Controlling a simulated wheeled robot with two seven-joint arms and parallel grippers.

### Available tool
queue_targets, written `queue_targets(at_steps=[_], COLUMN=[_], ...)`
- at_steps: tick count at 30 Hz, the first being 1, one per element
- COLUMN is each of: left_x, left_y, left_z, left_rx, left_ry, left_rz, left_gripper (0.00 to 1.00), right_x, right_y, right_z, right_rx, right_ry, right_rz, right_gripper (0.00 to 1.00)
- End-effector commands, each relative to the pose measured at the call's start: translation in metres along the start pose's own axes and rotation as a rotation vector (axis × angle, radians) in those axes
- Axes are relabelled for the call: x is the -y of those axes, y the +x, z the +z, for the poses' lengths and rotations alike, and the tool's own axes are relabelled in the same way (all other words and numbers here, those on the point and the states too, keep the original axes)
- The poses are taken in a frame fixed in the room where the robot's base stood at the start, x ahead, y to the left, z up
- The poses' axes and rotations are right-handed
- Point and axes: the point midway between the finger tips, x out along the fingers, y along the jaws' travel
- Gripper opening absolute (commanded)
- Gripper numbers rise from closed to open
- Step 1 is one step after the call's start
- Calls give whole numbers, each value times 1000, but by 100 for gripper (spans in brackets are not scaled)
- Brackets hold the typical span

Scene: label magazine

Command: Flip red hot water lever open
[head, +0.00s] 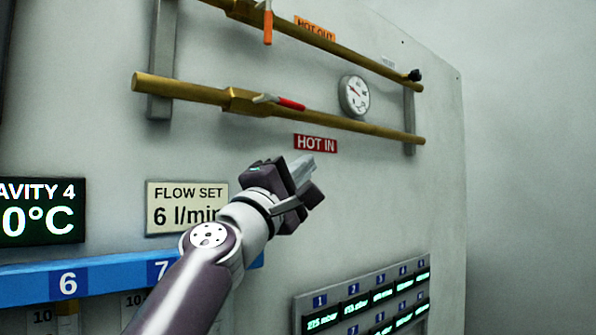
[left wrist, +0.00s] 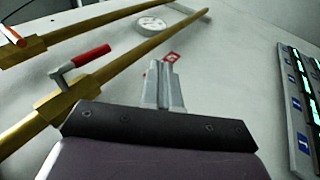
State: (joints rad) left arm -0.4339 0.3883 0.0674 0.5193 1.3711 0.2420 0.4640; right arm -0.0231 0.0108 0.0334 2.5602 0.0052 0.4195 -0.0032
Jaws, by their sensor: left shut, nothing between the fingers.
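The red lever (head: 290,103) is on the lower brass pipe (head: 360,126), above the red HOT IN label (head: 315,143). Its red handle lies along the pipe, pointing right. In the left wrist view the red lever (left wrist: 91,55) is at the upper left, on its brass valve body. My left gripper (head: 302,168) is below the HOT IN label in the head view, apart from the lever. Its fingers (left wrist: 162,84) are shut and empty, and partly cover the label in the left wrist view. My right gripper is in neither view.
An upper brass pipe (head: 340,49) carries an orange lever (head: 268,24) hanging down across it. A round gauge (head: 354,96) sits between the pipes. A display panel (head: 365,302) is at the lower right.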

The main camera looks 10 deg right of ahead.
Motion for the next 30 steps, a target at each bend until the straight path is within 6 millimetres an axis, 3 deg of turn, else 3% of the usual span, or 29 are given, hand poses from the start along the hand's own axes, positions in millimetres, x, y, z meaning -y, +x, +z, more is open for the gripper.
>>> queue_targets(at_steps=[1, 9, 30], left_x=[22, 50, 52], left_y=[-14, -36, -37], left_z=[0, 4, 6], left_rx=[1, 0, 0], left_ry=[-1, -1, -1], left_rz=[-1, -1, -1], left_gripper=[0, 0, 0], right_x=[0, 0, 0], right_y=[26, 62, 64], right_z=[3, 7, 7], right_rx=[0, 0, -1], right_ry=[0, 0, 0], right_rz=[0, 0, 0], right_gripper=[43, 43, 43])
